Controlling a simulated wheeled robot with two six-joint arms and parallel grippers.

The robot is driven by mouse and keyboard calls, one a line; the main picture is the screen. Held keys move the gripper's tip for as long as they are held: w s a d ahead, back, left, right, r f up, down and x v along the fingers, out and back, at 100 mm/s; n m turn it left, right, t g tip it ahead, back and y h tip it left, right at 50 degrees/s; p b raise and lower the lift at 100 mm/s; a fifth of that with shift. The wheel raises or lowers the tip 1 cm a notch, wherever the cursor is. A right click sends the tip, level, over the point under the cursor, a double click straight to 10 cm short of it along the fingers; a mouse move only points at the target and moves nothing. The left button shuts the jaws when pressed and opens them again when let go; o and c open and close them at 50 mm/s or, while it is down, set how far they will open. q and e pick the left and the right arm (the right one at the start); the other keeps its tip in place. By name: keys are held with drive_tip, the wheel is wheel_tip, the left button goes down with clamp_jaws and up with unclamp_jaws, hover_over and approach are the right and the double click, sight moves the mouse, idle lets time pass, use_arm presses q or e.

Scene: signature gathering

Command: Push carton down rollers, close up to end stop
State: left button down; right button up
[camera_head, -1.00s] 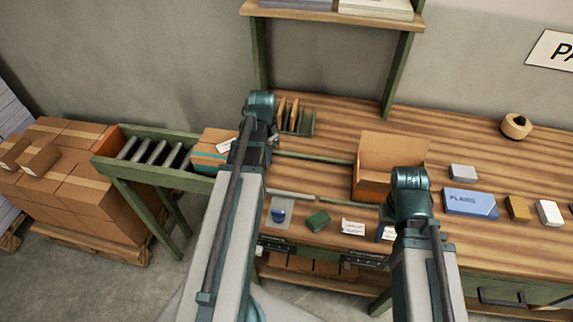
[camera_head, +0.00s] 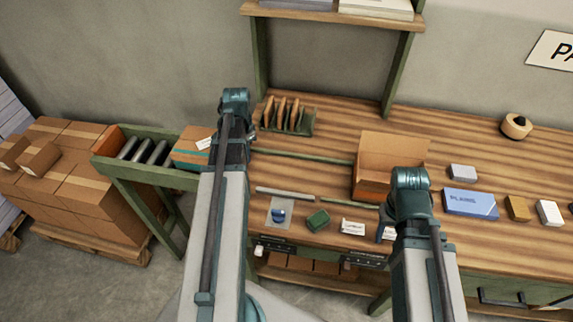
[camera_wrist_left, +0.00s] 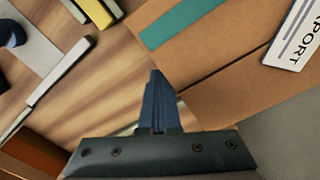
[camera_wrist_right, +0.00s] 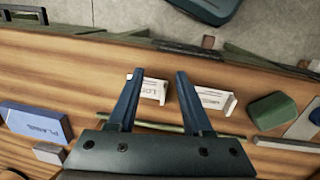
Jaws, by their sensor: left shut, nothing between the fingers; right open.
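The carton (camera_head: 192,148) is brown with a teal tape strip and a white label, and stands on the roller conveyor (camera_head: 133,172) near the bench end. Several bare rollers (camera_head: 146,151) show left of it. My left gripper (camera_wrist_left: 157,85) is shut and empty; in the left wrist view its fingers lie at the edge of the carton (camera_wrist_left: 225,75). Whether they touch it I cannot tell. In the head view my left arm hides the carton's right side. My right gripper (camera_wrist_right: 155,76) is open and empty above the bench, near two small white cards (camera_wrist_right: 153,90).
Stacked boxes (camera_head: 85,185) stand on a pallet left of the conveyor. An open box (camera_head: 390,155), a blue box (camera_head: 470,203) and a green block (camera_head: 317,220) are on the wooden bench (camera_head: 460,140). A rack with upright dividers (camera_head: 288,118) stands behind my left wrist.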

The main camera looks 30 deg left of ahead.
sight(205, 144)
use_arm(q)
drive_tip(key=shift+s+a, duration=0.6)
drive_tip(key=shift+a, duration=1.5)
drive_tip(key=shift+s+a, duration=0.6)
drive_tip(key=shift+a, duration=1.55)
drive_tip(key=shift+s+a, duration=0.6)
drive_tip(key=shift+a, duration=1.5)
drive_tip(key=shift+s+a, duration=0.65)
drive_tip(key=shift+a, duration=1.65)
drive_tip(key=shift+s+a, duration=0.7)
drive_tip(key=shift+a, duration=1.55)
drive_tip(key=shift+s+a, duration=0.65)
drive_tip(key=shift+a, duration=1.65)
wheel_tip(205, 144, up, 12)
drive_tip(key=p, duration=1.2)
use_arm(e)
wheel_tip(205, 144, up, 12)
